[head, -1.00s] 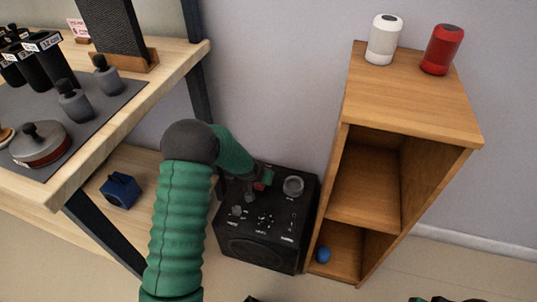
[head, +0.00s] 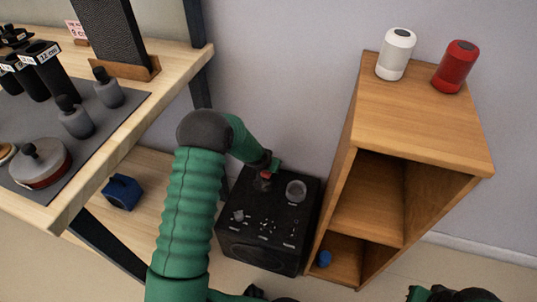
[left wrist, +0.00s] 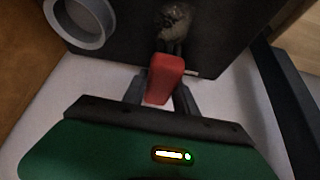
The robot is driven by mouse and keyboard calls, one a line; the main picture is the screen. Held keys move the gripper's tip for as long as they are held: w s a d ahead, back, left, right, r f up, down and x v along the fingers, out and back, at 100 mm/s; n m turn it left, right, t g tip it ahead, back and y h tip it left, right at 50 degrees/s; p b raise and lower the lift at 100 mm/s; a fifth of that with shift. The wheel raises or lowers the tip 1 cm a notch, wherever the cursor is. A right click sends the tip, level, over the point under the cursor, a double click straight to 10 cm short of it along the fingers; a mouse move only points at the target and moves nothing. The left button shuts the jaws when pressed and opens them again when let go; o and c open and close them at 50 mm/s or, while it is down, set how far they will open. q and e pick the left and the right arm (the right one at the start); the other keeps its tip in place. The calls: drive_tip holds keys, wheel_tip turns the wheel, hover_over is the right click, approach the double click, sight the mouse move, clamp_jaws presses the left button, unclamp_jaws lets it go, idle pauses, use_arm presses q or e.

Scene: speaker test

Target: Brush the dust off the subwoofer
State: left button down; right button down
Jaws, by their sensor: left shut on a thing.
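The subwoofer (head: 262,252) is a black box on the floor, between the wooden bench and a wooden shelf unit. Its top has a grey ring-shaped part (head: 296,190) at the right, which also shows in the left wrist view (left wrist: 80,22), and small pale marks. My left gripper (head: 266,170) is over the back of the top. In the left wrist view its fingers (left wrist: 160,95) are shut on a red handle (left wrist: 165,78), likely the brush's. A mottled grey patch lies just beyond the handle; I cannot tell whether it is bristles or dust.
The bench (head: 125,150) at the left holds several dark items; a blue box (head: 122,192) sits below.

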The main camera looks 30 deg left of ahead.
use_arm(q)
drive_tip(key=shift+d+r+p, duration=0.1)
drive_tip(key=shift+r+p, duration=0.55)
drive_tip(key=shift+r, duration=0.3)
drive_tip(key=shift+r+p, duration=1.15)
drive_tip(key=shift+r, duration=0.2)
